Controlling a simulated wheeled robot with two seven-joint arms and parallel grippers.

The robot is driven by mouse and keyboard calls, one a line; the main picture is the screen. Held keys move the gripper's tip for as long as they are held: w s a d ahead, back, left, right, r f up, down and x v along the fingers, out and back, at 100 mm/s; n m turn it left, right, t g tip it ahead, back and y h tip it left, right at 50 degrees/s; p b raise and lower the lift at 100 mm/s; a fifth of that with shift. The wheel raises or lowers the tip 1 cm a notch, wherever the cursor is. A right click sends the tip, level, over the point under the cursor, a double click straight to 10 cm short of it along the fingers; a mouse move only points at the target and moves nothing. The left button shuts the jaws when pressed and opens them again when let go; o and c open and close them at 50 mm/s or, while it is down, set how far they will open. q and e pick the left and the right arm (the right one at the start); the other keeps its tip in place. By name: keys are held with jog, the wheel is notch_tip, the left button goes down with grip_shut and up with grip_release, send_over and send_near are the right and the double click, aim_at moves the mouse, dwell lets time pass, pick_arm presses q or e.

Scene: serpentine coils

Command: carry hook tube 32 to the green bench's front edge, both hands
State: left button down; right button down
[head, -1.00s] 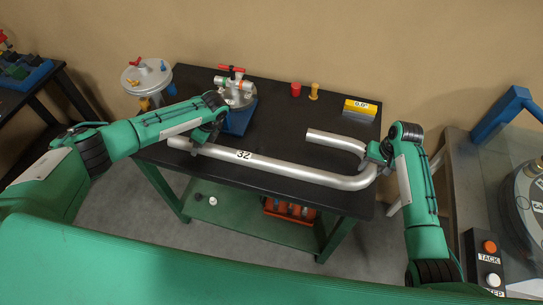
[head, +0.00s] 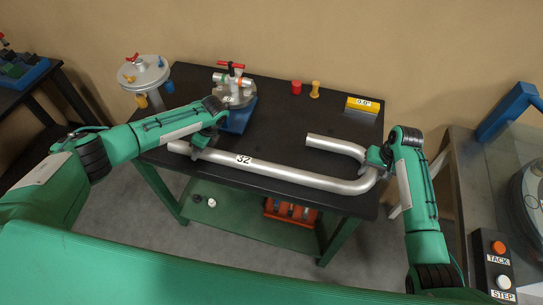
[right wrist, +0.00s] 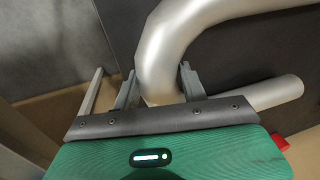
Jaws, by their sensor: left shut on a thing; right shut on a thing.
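The silver hook tube 32 (head: 285,175) runs along the front edge of the green bench's black top (head: 280,107), its bent hook end at the right. My left gripper (head: 199,149) is shut on the straight end near the tube's left tip. My right gripper (head: 377,165) is shut on the bend at the right. In the right wrist view the tube's bend (right wrist: 165,50) lies between my right gripper's two fingers (right wrist: 158,88). I cannot tell whether the tube touches the bench top.
A clamp fixture on a blue base (head: 237,118) stands behind the tube at left. Red (head: 296,87) and yellow (head: 315,90) pieces and a yellow display block (head: 362,106) stand at the back. A table with TACK and STEP buttons (head: 498,262) is at right. The bench's middle is clear.

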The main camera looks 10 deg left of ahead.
pick_arm(q)
jog(key=shift+a+f, duration=0.15)
jog(key=shift+f, duration=0.1)
pick_arm(e)
jog(key=shift+w+d+f, duration=0.1)
jog(key=shift+f, duration=0.1)
pick_arm(q)
jog(key=c, duration=0.8)
grip_release()
jog(key=shift+s, duration=0.1)
pick_arm(e)
jog(key=c, duration=0.8)
grip_release()
pick_arm(q)
jog(key=shift+o, duration=0.2)
jog(key=shift+r, duration=0.1)
pick_arm(e)
jog(key=shift+o, duration=0.2)
jog(key=shift+s, duration=0.2)
pick_arm(q)
jog(key=shift+d+r, duration=0.3)
jog(key=shift+r, duration=0.1)
pick_arm(e)
jog(key=shift+w, duration=0.1)
pick_arm(q)
jog(key=v, duration=1.1)
pick_arm(e)
notch_tip(320, 180, up, 12)
jog(key=d, duration=0.2)
jog(key=shift+f, duration=0.15)
